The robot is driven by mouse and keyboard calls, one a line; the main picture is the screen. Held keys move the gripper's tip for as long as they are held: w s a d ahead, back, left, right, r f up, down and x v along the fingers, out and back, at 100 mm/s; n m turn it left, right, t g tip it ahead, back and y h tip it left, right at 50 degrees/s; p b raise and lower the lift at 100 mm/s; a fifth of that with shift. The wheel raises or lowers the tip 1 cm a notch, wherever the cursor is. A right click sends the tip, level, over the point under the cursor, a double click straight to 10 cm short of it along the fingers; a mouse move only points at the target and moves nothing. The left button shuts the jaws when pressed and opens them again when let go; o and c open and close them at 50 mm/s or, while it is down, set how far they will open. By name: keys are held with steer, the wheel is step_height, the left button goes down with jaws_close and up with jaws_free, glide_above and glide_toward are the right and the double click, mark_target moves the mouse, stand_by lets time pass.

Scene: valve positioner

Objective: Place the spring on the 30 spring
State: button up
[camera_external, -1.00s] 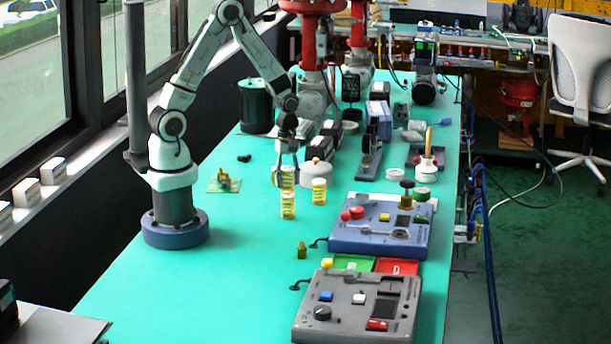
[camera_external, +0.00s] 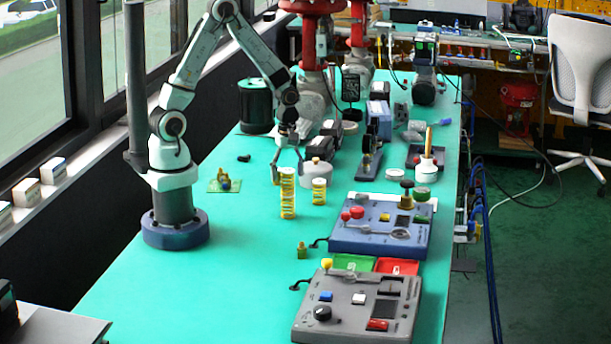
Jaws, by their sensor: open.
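A tall yellow spring column stands upright on the green table; it looks like one spring (camera_external: 287,180) resting on top of another yellow spring (camera_external: 287,207). The seam between them is too small to make out clearly. A shorter yellow spring (camera_external: 319,191) with a pale top stands just to the right, apart from the column. My gripper (camera_external: 289,175) is open, with its fingers spread to the left and right of the column's top. No number is legible on any spring.
A pale round-lidded pot (camera_external: 318,173) stands close behind the springs. A blue control box (camera_external: 375,236) and a grey control box (camera_external: 345,305) lie at the front right. The table left of the springs is mostly clear.

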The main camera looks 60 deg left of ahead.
mark_target(284, 169)
step_height(284, 169, up, 11)
steer(key=s+a+r+m, duration=0.2)
steer(key=s+a+m, duration=0.1)
steer(key=s+m, duration=0.4)
steer(key=s+a+r+m, duration=0.1)
steer(key=s+a+m, duration=0.3)
steer(key=s+m, duration=0.4)
steer(key=shift+s+r+m+y, duration=0.3)
steer(key=shift+s+r+y, duration=0.1)
steer(key=shift+s, duration=0.3)
